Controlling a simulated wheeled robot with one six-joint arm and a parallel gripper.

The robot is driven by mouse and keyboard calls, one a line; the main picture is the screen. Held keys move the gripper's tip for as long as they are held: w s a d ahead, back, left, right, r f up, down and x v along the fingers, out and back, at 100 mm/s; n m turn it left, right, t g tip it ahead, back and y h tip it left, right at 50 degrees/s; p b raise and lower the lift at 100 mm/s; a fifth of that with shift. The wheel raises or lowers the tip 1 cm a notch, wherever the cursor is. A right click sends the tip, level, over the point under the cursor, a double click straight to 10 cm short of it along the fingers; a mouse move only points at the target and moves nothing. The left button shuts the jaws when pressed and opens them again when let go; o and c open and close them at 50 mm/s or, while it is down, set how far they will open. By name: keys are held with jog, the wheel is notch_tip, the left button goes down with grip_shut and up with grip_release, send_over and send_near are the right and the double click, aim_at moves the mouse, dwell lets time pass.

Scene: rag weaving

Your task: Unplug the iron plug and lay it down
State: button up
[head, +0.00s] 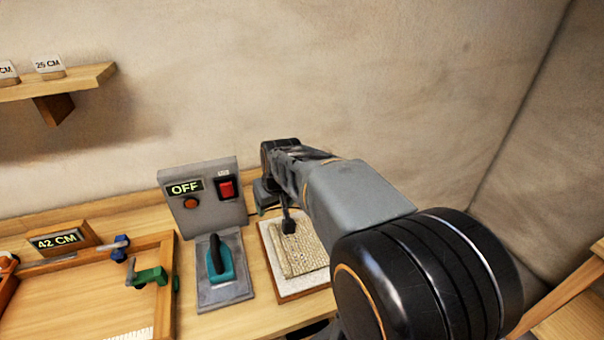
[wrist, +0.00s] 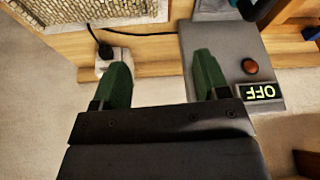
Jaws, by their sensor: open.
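The black iron plug (wrist: 105,50) sits at a white socket block (wrist: 122,54) at the upper left of the wrist view, with a dark cord running right from it. My gripper (wrist: 162,62) is open, its two green fingers apart with nothing visible between them. The left finger overlaps part of the socket block, to the right of and below the plug in the picture; I cannot tell whether it touches. The teal iron (head: 219,262) rests on a grey plate in the head view. In that view, my arm hides the plug and most of the gripper.
A grey control box (head: 205,198) with an OFF display and red switch stands behind the iron. A woven mat (head: 298,250) lies on a board to the right. A wooden frame (head: 165,290) with green and blue clamps lies left. The wall is close behind.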

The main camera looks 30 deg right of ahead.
jog(key=w+d+f+m, duration=0.1)
jog(key=w+d+f, duration=0.3)
jog(key=d, duration=0.5)
jog(key=w+d+f+m, duration=0.1)
jog(key=w+d, duration=0.5)
jog(key=d, duration=0.3)
jog(key=shift+h, duration=0.4)
jog(key=x, duration=0.8)
jog(key=d+x, duration=0.1)
jog(key=x, duration=0.4)
jog(key=shift+w+d+r, duration=0.1)
jog(key=shift+w+r, duration=0.1)
jog(key=shift+w, duration=0.05)
jog(key=shift+x, duration=0.85)
jog(key=c, duration=1.1)
